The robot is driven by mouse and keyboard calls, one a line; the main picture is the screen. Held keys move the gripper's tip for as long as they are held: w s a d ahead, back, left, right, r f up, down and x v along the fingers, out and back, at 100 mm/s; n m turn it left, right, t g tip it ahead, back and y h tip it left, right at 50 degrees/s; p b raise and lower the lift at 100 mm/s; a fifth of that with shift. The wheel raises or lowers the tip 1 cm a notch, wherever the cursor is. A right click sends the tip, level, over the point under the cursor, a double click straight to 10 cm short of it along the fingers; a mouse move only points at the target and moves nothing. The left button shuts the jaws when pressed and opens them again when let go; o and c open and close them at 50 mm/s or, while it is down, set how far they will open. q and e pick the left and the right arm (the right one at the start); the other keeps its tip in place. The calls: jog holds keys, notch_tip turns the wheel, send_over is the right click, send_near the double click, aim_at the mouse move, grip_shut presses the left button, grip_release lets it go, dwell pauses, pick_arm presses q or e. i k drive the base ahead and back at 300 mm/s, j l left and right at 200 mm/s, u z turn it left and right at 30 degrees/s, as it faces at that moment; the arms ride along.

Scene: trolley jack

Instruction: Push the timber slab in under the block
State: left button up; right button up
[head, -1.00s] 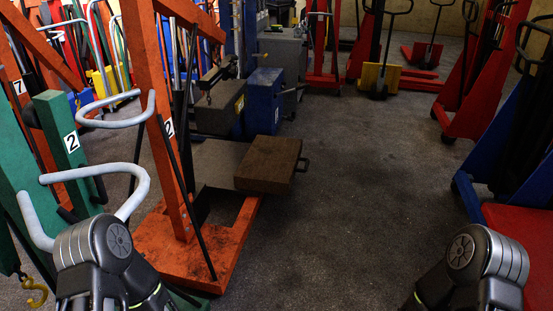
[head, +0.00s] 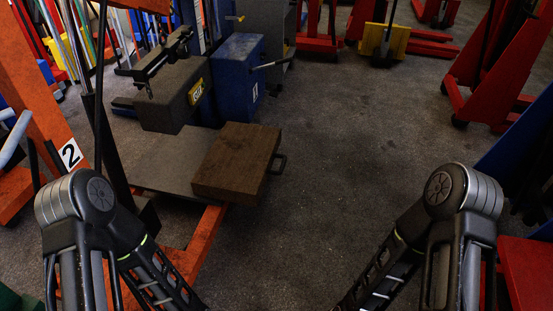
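The timber slab (head: 232,165) is a thick, flat brown piece with a dark handle on its right side. It rests on the right part of a flat grey plate (head: 160,158), low above the floor. A grey-brown block (head: 176,93) with a yellow label is behind and to the left of the slab, apart from it. I cannot tell how much clearance is under the block. Both my forearms reach down and inward in the foreground, clear of the slab. Both grippers are outside the picture, below its bottom edge.
An orange frame marked 2 (head: 70,155) stands at left, its low leg running toward the slab. A blue box (head: 236,75) is beside the block. Red and blue lifting equipment (head: 490,70) lines the right. The dark floor (head: 350,130) in the middle is clear.

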aim_at(236, 168)
jog(key=i+l+u, duration=0.35)
jog(key=i, duration=0.5)
jog(key=i+l+u, duration=0.4)
jog(key=i+l, duration=0.15)
jog(key=i, duration=0.25)
jog(key=i+l+u, duration=0.35)
jog(key=i+l, duration=0.35)
jog(key=l, duration=0.1)
